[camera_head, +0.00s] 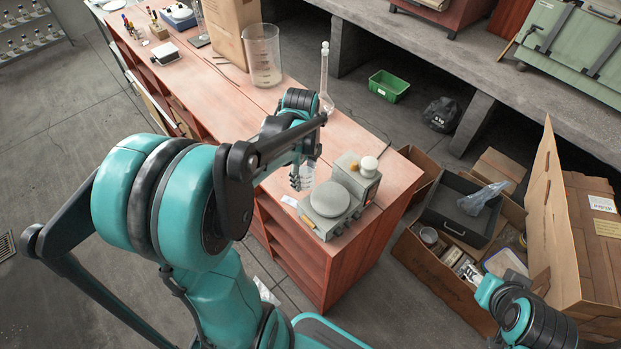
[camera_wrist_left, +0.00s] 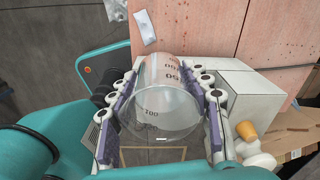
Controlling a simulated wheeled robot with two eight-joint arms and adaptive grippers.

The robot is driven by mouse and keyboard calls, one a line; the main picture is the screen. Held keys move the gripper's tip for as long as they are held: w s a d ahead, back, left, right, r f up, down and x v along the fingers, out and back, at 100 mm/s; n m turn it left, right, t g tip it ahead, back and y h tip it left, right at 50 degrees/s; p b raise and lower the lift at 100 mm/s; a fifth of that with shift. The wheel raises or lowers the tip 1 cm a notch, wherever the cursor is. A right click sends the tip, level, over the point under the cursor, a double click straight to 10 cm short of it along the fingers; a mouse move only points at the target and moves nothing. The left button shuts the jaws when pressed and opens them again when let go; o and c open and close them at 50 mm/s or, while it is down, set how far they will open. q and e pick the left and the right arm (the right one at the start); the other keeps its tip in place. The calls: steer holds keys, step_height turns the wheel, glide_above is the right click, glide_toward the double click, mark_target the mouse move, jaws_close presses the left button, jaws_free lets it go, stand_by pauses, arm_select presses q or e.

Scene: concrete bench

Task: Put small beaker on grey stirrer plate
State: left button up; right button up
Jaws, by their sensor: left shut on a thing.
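The small clear beaker (camera_wrist_left: 160,105), with printed volume marks, sits between the two finger pads of my left gripper (camera_wrist_left: 168,110) in the left wrist view. The gripper is shut on it. In the head view the beaker (camera_head: 308,174) shows partly behind my left gripper (camera_head: 301,176), just left of the stirrer. The grey stirrer (camera_head: 350,186) stands near the bench's front end, with a round grey plate (camera_head: 323,203) on top and a white knob. The plate is empty. My right arm shows at the lower right; its fingers are not clear.
A large beaker (camera_head: 262,58) and a tall narrow-necked flask (camera_head: 325,85) stand farther back on the red bench (camera_head: 222,98), near a cardboard box (camera_head: 228,25). An open carton (camera_head: 415,252) with a dark tray lies on the floor to the right.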

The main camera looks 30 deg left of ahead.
arm_select(q)
steer(key=d+r+p, duration=0.3)
steer(key=d+r, duration=0.2)
steer(key=d, duration=0.5)
steer(key=d+r+p, duration=0.3)
steer(key=d+r, duration=0.2)
steer(key=d, duration=0.4)
steer(key=b, duration=0.2)
glide_above(329, 197)
step_height(329, 197, down, 7)
steer(key=shift+f, duration=0.2)
step_height(329, 197, down, 4)
steer(key=shift+f+b, duration=0.1)
steer(key=shift+b, duration=0.5)
steer(key=o, duration=1.3)
steer(key=shift+c, duration=0.2)
